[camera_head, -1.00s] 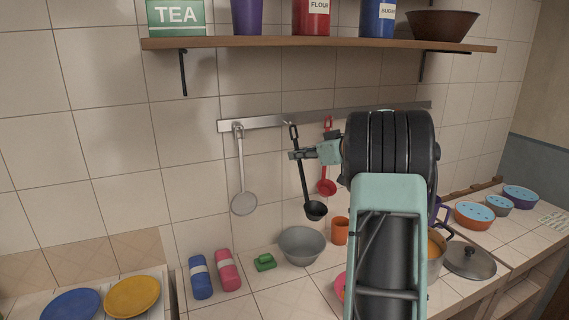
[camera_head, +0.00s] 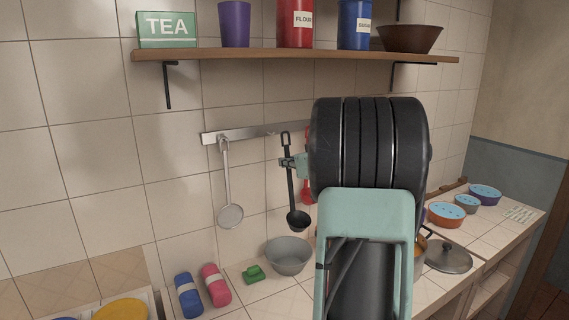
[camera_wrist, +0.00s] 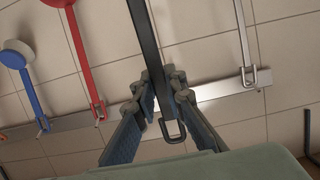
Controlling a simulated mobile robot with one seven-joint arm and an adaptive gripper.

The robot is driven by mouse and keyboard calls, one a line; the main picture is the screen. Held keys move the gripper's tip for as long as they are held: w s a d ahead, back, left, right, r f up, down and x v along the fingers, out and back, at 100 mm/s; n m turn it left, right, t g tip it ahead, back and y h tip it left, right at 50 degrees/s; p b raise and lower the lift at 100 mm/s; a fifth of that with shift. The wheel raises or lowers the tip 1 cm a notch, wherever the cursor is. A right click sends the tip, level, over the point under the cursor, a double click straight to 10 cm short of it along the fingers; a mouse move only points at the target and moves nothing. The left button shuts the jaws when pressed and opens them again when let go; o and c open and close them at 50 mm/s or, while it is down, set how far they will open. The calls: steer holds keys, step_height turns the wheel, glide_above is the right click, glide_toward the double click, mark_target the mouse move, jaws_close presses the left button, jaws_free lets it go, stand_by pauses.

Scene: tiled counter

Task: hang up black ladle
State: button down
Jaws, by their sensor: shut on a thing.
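The black ladle (camera_head: 292,190) hangs bowl down in front of the wall rail (camera_head: 235,134), its top loop at about rail height. My gripper (camera_head: 292,163) is shut on its handle just below the loop. In the wrist view my gripper (camera_wrist: 162,92) pinches the black ladle's handle (camera_wrist: 147,45), with the open loop beyond the fingers and the rail (camera_wrist: 215,92) behind. A small hook (camera_head: 270,133) shows on the rail just left of the loop. I cannot tell whether the loop touches any hook.
A grey skimmer (camera_head: 228,190) hangs left on the rail. A red ladle (camera_head: 306,185) hangs right, partly hidden by my arm. A blue utensil (camera_wrist: 32,92) hangs beyond it. The shelf (camera_head: 300,57) is above; a grey bowl (camera_head: 289,255) stands below.

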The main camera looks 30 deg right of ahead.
steer(key=shift+r+x, duration=0.2)
steer(key=shift+x, duration=1.4)
steer(key=shift+r+x, duration=0.15)
steer(key=shift+x, duration=1.45)
steer(key=shift+r+x, duration=0.2)
steer(key=shift+x, duration=1.4)
steer(key=shift+w+f, duration=0.1)
steer(key=shift+w, duration=0.1)
